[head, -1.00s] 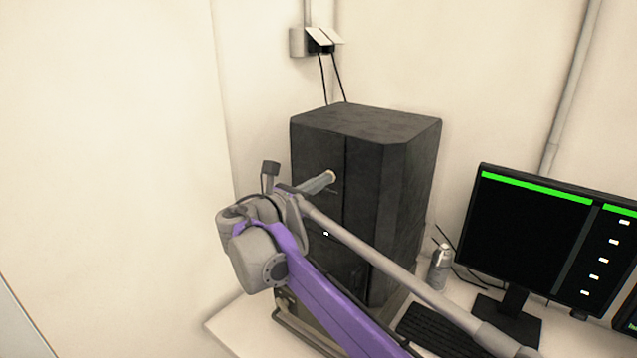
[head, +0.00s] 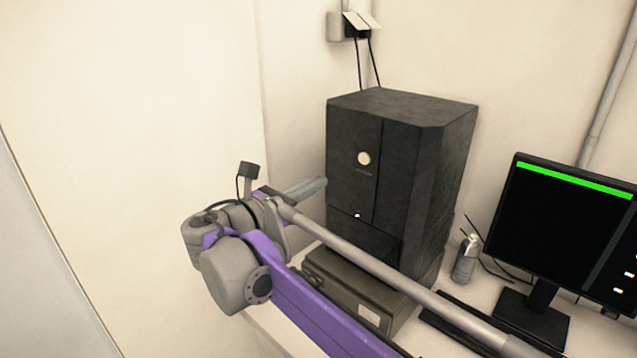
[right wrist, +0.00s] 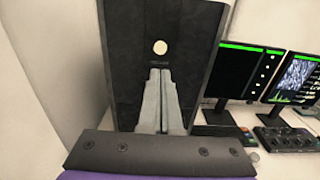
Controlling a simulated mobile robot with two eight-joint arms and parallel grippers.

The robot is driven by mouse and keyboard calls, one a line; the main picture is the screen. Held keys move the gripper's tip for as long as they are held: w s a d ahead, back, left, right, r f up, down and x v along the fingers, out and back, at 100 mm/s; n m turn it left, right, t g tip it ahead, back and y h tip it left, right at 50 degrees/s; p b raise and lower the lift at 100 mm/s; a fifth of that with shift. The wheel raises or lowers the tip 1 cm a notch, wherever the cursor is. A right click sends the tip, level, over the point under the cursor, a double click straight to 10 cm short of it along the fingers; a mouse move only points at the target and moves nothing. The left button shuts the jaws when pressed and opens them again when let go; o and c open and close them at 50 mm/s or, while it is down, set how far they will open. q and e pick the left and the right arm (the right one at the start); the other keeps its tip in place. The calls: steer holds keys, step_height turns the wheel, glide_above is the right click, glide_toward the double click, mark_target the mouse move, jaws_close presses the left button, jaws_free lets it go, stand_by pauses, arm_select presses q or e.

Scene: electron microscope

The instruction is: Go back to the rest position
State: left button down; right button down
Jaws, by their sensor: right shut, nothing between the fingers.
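My right gripper (head: 308,187) is at the end of my purple and grey right arm, in front of the tall black microscope cabinet (head: 350,135). In the right wrist view its two grey fingers (right wrist: 160,75) lie together, shut and empty. They point at the cabinet's front, just below a round pale button (head: 364,158). The button also shows in the right wrist view (right wrist: 160,47), and the fingertips look apart from it. My left gripper is not in view.
The cabinet stands on a grey-brown box (head: 350,285) on a white desk. A spray can (head: 465,260), a keyboard and a monitor (head: 560,230) are to the right. A wall socket (head: 350,26) with cables is above. The left side shows bare wall.

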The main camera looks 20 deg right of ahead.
stand_by(0.6)
steer(key=s+d+f+m+g+y, duration=0.1)
steer(key=s+d+f+m+y, duration=0.1)
steer(key=s+f+m+y, duration=0.45)
steer(key=s+d+f+m+g+y, duration=0.1)
steer(key=s+f+m+g, duration=0.15)
steer(key=s+f, duration=0.75)
steer(key=s+a+f+m+t+y, duration=0.1)
steer(key=s+a+f+m+y, duration=0.3)
steer(key=f, duration=0.5)
steer(key=s+a+f+m+t+y, duration=0.1)
steer(key=s+a+f+m+y, duration=0.4)
steer(key=f+m, duration=0.4)
steer(key=shift+a+f+m, duration=0.2)
steer(key=shift+f+m, duration=0.1)
steer(key=shift+f, duration=0.2)
steer(key=shift+s+d, duration=0.1)
steer(key=shift+s, duration=0.05)
